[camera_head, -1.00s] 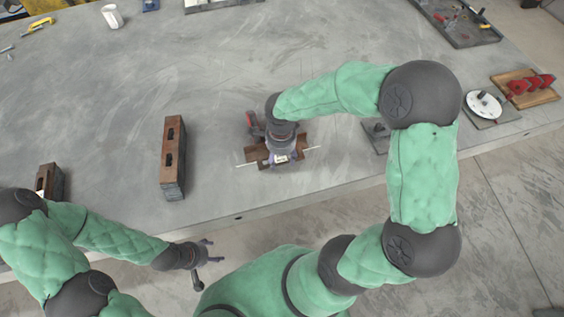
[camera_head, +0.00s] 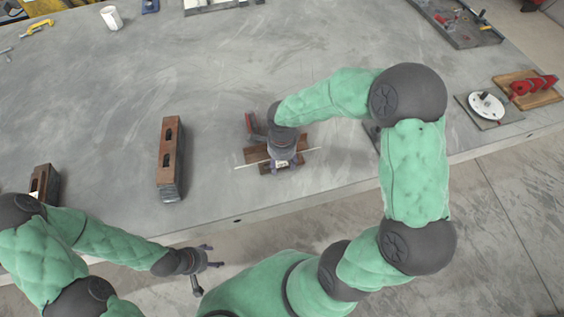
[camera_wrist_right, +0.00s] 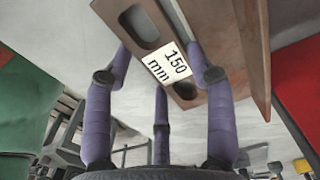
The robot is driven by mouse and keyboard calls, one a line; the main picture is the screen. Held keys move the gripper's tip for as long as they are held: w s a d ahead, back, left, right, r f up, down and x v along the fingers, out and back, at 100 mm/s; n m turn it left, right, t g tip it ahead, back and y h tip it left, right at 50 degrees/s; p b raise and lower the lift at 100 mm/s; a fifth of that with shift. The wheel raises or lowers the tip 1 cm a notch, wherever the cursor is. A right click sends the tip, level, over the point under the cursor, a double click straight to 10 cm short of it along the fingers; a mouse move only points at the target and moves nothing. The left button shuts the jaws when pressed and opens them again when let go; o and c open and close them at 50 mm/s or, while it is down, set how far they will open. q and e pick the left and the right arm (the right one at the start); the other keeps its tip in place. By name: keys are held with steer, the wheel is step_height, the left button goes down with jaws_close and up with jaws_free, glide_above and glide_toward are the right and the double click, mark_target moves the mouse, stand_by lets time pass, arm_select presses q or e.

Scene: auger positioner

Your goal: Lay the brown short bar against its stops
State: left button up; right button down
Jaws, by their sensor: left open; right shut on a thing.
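My right gripper (camera_head: 281,163) is shut on a brown slotted bar (camera_head: 257,155), low over the table's front part. A thin pale strip (camera_head: 310,151) crosses under the gripper. The stops are hidden or too small to make out. My left gripper (camera_head: 212,257) is open and empty, off the table's front edge.
A long brown slotted block (camera_head: 171,150) stands to the left on the grey table (camera_head: 120,120), and another (camera_head: 43,183) sits at the far left edge. A white disc (camera_head: 486,105) lies right. The table's middle is clear.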

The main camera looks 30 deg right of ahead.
mark_target(282, 166)
steer(key=shift+s+a+f, duration=0.1)
steer(key=shift+f, duration=0.2)
steer(key=shift+s+f+b, duration=0.1)
steer(key=shift+f+b, duration=0.05)
steer(key=shift+b, duration=0.15)
steer(key=c, duration=0.5)
jaws_free()
steer(key=shift+s, duration=0.1)
steer(key=shift+o, duration=0.4)
steer(key=shift+w+f, duration=0.15)
steer(key=shift+w, duration=0.05)
steer(key=shift+r, duration=0.2)
steer(key=shift+w+r+p, duration=0.1)
steer(key=shift+r+p, duration=0.7)
steer(key=shift+p, duration=0.1)
step_height(282, 166, up, 12)
steer(key=p, duration=0.3)
steer(key=shift+f+p, duration=0.25)
steer(key=shift+p, duration=0.05)
steer(key=shift+f, duration=0.1)
